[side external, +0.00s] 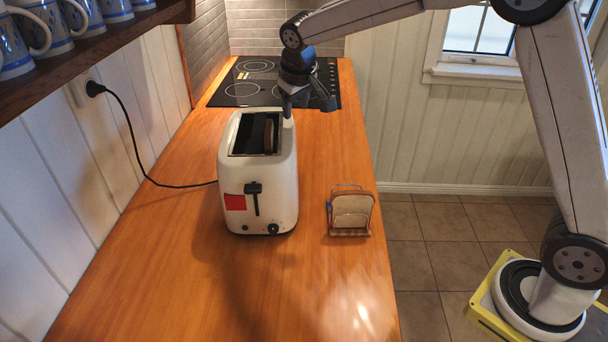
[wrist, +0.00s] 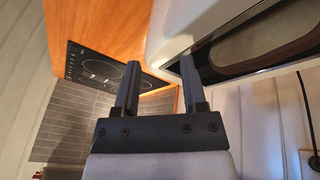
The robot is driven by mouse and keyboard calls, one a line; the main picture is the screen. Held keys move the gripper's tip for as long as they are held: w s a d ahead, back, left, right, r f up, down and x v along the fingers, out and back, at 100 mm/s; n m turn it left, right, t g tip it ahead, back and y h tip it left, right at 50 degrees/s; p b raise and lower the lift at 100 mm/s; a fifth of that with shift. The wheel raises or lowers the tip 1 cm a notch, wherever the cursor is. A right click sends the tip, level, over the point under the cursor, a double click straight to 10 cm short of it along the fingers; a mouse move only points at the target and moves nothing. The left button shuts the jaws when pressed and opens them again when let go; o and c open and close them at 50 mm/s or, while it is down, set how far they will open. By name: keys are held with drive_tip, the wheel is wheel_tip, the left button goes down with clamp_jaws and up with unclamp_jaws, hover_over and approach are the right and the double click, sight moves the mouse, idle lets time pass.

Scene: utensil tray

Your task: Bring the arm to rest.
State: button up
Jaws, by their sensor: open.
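My gripper (side external: 306,104) is above the counter at the back right edge of the white toaster, pointing down. In the wrist view its two dark fingers (wrist: 159,80) stand apart with nothing between them. The white toaster (side external: 259,195) stands upright on the wooden counter, with a red patch and a dark lever on its front. A brown slice of bread (side external: 269,138) shows in the toaster's slot; in the wrist view it is large at the upper right (wrist: 265,38). Whether a finger touches the toaster's rim cannot be told.
A small rack with bread slices (side external: 350,212) stands on the counter (side external: 200,285) right of the toaster. A black cooktop (side external: 235,88) lies behind. A black cord (side external: 135,140) runs to the left wall. Mugs (side external: 50,25) line a shelf at upper left. The front counter is clear.

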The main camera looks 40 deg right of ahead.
drive_tip(key=s+f, duration=0.4)
drive_tip(key=s, duration=0.4)
drive_tip(key=s+d+f+y, duration=0.1)
drive_tip(key=s+f, duration=0.2)
drive_tip(key=s, duration=0.6)
drive_tip(key=s+f+y, duration=0.1)
drive_tip(key=s+f, duration=0.3)
drive_tip(key=s, duration=0.5)
drive_tip(key=shift+d+f+g, duration=0.3)
drive_tip(key=shift+f+g, duration=0.05)
drive_tip(key=shift+g, duration=0.05)
